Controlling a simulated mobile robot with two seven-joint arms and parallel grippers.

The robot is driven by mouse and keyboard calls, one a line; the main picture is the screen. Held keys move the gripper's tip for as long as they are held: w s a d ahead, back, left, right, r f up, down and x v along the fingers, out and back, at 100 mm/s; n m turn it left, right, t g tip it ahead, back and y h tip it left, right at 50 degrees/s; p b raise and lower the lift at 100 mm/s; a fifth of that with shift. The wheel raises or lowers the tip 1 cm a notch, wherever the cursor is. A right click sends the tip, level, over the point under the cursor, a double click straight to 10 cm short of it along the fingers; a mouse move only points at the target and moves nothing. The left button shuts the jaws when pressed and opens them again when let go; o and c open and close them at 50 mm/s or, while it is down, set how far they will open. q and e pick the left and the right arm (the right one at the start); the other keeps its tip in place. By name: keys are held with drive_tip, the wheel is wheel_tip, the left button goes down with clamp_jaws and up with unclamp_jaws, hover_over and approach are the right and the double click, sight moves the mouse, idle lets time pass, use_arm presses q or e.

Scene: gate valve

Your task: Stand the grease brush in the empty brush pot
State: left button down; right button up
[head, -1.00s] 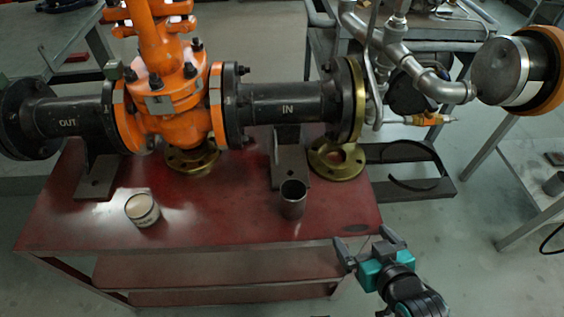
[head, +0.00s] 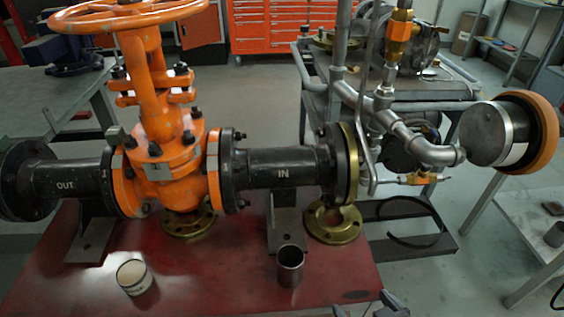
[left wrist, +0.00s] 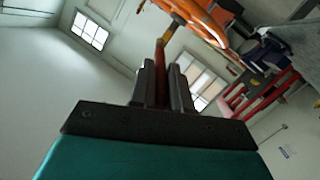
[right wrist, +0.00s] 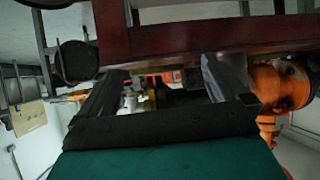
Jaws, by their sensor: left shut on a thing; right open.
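The empty brush pot (head: 291,268), a dark metal cup, stands upright on the red table, in front of the flange marked IN. My left gripper (left wrist: 164,72) shows only in the left wrist view. It is shut on the grease brush (left wrist: 161,55), whose thin reddish-brown handle sticks out past the fingertips.
A tin with a pale top (head: 134,277) stands on the red table (head: 215,275) left of the pot. Behind them is the orange gate valve (head: 165,150) with black flanged pipes and brass flanges (head: 334,224). Bare table lies between tin and pot.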

drive_tip(key=r+p, duration=0.1)
drive_tip(key=p, duration=0.2)
drive_tip(key=shift+w+a+r+g, duration=0.15)
drive_tip(key=shift+r+g, duration=0.05)
drive_tip(key=shift+g, duration=0.1)
use_arm(q)
drive_tip(key=w, duration=0.9)
drive_tip(key=shift+f, duration=0.25)
use_arm(e)
drive_tip(key=shift+r, duration=0.25)
use_arm(q)
drive_tip(key=shift+a+p, duration=0.15)
drive_tip(key=shift+p, duration=0.15)
use_arm(e)
drive_tip(key=shift+r, duration=0.15)
